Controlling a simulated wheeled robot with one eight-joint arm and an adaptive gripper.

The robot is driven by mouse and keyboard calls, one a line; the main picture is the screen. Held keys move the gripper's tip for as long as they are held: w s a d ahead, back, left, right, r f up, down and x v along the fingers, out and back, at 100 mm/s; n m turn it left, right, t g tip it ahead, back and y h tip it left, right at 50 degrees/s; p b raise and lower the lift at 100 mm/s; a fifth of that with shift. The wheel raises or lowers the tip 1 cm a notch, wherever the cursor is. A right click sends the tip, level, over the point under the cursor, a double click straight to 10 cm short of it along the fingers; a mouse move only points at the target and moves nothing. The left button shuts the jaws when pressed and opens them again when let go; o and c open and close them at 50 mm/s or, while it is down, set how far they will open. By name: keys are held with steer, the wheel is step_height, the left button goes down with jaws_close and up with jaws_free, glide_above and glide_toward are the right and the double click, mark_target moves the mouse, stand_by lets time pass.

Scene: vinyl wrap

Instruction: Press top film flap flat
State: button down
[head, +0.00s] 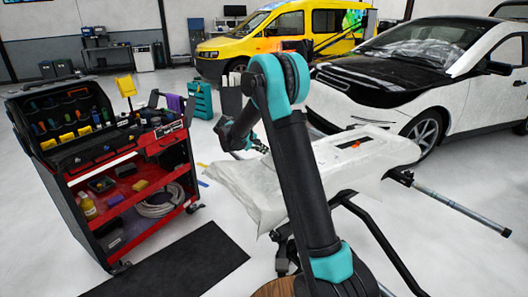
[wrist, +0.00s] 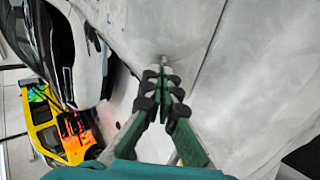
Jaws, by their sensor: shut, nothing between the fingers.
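A white film-covered panel (head: 370,152) lies on a stand in the middle of the head view, partly hidden behind my arm. Loose, wrinkled white film (head: 238,190) hangs over its left and front edge; I cannot tell which part is the top flap. My gripper (head: 262,148) is at the panel's upper left edge. In the wrist view my gripper (wrist: 163,66) is shut and empty, its fingertips over pale, smooth film (wrist: 245,75). A thin dark line runs across the film right of the fingers. I cannot tell whether the tips touch the film.
A small orange thing (head: 356,144) lies on the panel. A red tool cart (head: 130,205) stands at the left, with a dark mat (head: 180,265) before it. A black and white car (head: 425,80) and a yellow van (head: 285,35) stand behind. Stand legs and a pole stick out at right.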

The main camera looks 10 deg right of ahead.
mark_target(271, 153)
steer(key=shift+w+d+y, duration=0.1)
steer(key=shift+d+y, duration=0.15)
steer(key=shift+y, duration=0.15)
steer(key=d+g+y, duration=0.1)
steer(key=w+d+g+y, duration=0.1)
steer(key=y, duration=0.1)
steer(key=shift+w+d+f, duration=0.1)
steer(key=shift+w+d, duration=0.05)
steer(key=shift+d, duration=0.15)
steer(key=shift+w+d+f+g+y, duration=0.25)
steer(key=shift+d+y, duration=0.1)
steer(key=shift+y, duration=0.25)
steer(key=shift+w+d+f+g+y, duration=0.15)
steer(key=shift+d+g+y, duration=0.15)
steer(key=shift+y, duration=0.3)
steer(key=shift+w+d+f+g+y, duration=0.2)
steer(key=shift+d+f+g+y, duration=0.2)
steer(key=shift+y, duration=0.4)
steer(key=shift+w+d+f, duration=0.1)
steer(key=shift+d+f, duration=0.05)
steer(key=shift+d, duration=0.05)
steer(key=shift+d+f, duration=0.15)
